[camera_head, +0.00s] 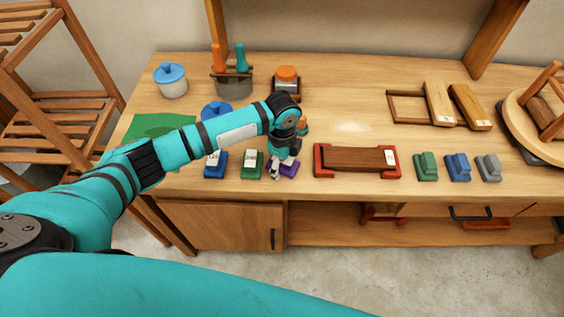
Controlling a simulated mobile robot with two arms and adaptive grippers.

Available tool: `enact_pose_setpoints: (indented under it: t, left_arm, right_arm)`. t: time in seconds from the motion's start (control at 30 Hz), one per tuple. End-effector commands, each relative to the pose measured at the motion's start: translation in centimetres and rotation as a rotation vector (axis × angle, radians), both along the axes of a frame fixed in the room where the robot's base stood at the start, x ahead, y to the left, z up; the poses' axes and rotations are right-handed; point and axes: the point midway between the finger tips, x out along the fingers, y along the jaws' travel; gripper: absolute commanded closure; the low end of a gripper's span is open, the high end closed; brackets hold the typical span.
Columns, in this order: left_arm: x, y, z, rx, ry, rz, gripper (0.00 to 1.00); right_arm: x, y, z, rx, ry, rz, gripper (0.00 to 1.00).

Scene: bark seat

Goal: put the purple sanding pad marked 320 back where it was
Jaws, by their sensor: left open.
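The purple sanding pad (290,168) lies near the front edge of the wooden bench, at the right end of a row with a blue pad (215,164) and a green pad (251,164). My left gripper (275,172) is over the purple pad, fingers pointing down at its left part, and is open. The gripper and wrist hide much of the pad, and I cannot read its marking. I cannot tell whether the fingers touch it. My right gripper is not in view.
A red-ended wooden block (357,160) sits right of the purple pad. Farther right are green (426,167), blue (458,168) and grey (488,168) pads. Jars and a tool holder (233,85) stand behind. The bench middle behind the red-ended block is clear.

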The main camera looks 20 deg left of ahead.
Motion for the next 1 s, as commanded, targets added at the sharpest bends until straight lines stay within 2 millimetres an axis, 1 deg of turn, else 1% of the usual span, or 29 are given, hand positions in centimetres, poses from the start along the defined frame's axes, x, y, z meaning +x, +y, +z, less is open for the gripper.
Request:
enact_pose_setpoints:
  t: [0.03, 0.2, 0.27, 0.37, 0.47, 0.8, 0.9, 1.0]
  left_arm:
    - [-0.5, 0.0, -0.5, 0.002, 0.012, -0.004, 0.26]
    - [-0.4, 0.0, -0.5, 0.002, 0.012, -0.004, 0.26]
    - [-0.4, 0.0, -0.4, 0.001, 0.011, -0.005, 0.26]
    - [-0.3, 0.0, 0.4, 0.001, 0.008, -0.005, 0.26]
    - [-0.1, 0.0, 1.7, -0.001, 0.004, -0.005, 0.26]
    - [0.1, 0.0, 9.4, -0.001, -0.003, -0.003, 0.26]
    - [0.0, 0.0, 11.1, 0.000, -0.001, -0.002, 0.26]
    - [0.0, 0.0, 12.3, -0.001, 0.001, -0.002, 0.26]
  right_arm:
    - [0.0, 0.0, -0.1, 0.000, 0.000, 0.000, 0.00]
    - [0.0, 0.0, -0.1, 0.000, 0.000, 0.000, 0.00]
    - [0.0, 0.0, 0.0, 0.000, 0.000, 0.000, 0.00]
    - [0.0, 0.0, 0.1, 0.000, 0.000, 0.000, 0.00]
    - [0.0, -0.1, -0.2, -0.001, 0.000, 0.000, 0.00]
    - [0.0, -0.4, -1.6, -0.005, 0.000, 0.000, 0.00]
    - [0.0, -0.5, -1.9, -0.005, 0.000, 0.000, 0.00]
    - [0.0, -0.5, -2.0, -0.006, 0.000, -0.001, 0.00]
